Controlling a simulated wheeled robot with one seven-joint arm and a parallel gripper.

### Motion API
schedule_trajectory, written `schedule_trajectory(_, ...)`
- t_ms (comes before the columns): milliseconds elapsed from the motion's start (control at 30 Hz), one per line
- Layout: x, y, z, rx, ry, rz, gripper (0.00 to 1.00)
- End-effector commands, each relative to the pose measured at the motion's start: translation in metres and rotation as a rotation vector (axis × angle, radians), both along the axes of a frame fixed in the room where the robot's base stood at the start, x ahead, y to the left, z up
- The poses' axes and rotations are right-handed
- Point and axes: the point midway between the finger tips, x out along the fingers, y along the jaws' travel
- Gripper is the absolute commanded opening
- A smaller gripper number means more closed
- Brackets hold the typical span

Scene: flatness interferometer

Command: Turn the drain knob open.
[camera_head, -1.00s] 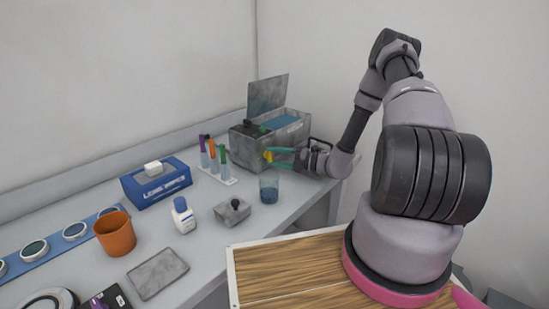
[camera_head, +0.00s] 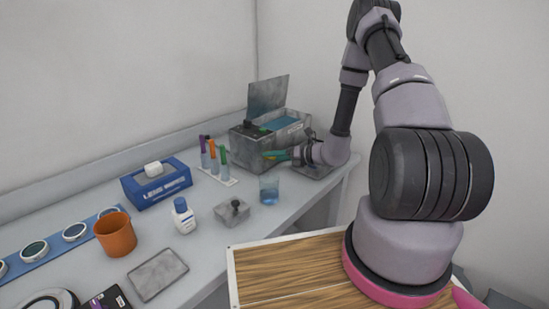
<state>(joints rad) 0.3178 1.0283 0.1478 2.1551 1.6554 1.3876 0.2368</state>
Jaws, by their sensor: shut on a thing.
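The grey water bath (camera_head: 258,146) stands at the back right of the bench, with its lid raised and blue water inside. My gripper (camera_head: 268,155) is at the front face of the bath, with its teal fingers shut on the drain knob. The knob is mostly hidden by the fingers, so its angle cannot be read. The wrist comes in from the right, low and close to the bench top.
A beaker with blue liquid (camera_head: 269,190) stands just in front of the bath. A rack of coloured tubes (camera_head: 222,178) is to its left. A small grey block with a knob (camera_head: 232,214), a white bottle (camera_head: 183,216) and an orange cup (camera_head: 115,234) stand nearer.

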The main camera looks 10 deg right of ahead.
Motion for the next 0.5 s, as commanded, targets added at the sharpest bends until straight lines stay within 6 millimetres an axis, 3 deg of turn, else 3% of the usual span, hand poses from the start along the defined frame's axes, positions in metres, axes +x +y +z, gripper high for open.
schedule_trajectory(500, -0.0027, 0.0022, 0.0004, -0.375, -0.268, 0.001, 0.07)
